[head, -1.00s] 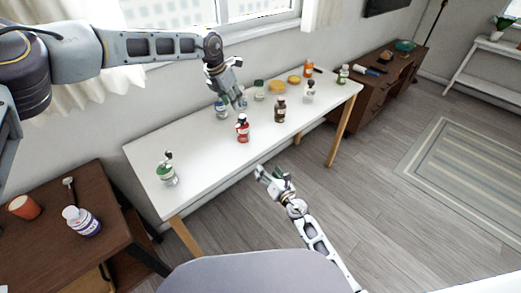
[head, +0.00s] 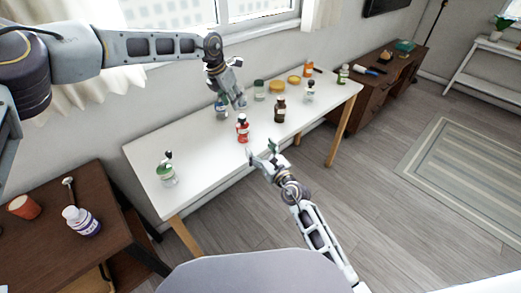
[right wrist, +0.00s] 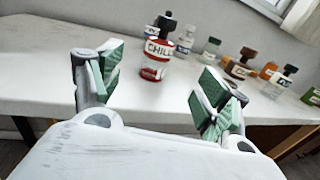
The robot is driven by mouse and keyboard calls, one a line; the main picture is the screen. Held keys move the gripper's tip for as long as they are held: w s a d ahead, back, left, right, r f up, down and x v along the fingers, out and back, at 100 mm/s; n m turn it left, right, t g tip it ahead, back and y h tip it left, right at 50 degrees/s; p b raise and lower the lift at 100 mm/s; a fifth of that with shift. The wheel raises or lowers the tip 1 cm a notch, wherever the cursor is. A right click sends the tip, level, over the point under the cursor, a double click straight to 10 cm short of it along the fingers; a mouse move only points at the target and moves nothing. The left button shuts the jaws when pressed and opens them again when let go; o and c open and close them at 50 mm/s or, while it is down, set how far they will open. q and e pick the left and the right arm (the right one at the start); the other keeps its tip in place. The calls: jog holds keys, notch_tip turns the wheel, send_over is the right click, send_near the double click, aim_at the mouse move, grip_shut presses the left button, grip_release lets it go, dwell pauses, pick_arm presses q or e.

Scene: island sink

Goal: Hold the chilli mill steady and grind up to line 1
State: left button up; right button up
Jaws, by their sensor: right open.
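The chilli mill (head: 242,131) is a red and white jar with a dark top, standing upright near the middle of the white table (head: 205,152). In the right wrist view the mill (right wrist: 155,62) shows its "CHILL" lettering, ahead of and between my right fingers. My right gripper (head: 263,153) is open and empty at the table's front edge, a short way from the mill. Its green-padded fingers (right wrist: 160,78) are spread wide. My left gripper (head: 237,99) hangs above and behind the mill, fingers down. Whether it is open is unclear. Line 1 is too small to make out.
A brown bottle (head: 280,109) stands right of the mill, with several other jars behind and farther right. A green-and-clear jar (head: 166,174) stands at the table's left end. The table between that jar and the mill is clear.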

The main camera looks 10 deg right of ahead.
aim_at(246, 130)
jog(key=shift+w, duration=0.15)
jog(key=shift+x, duration=6.75)
jog(key=shift+c, duration=0.3)
jog(key=c, duration=1.1)
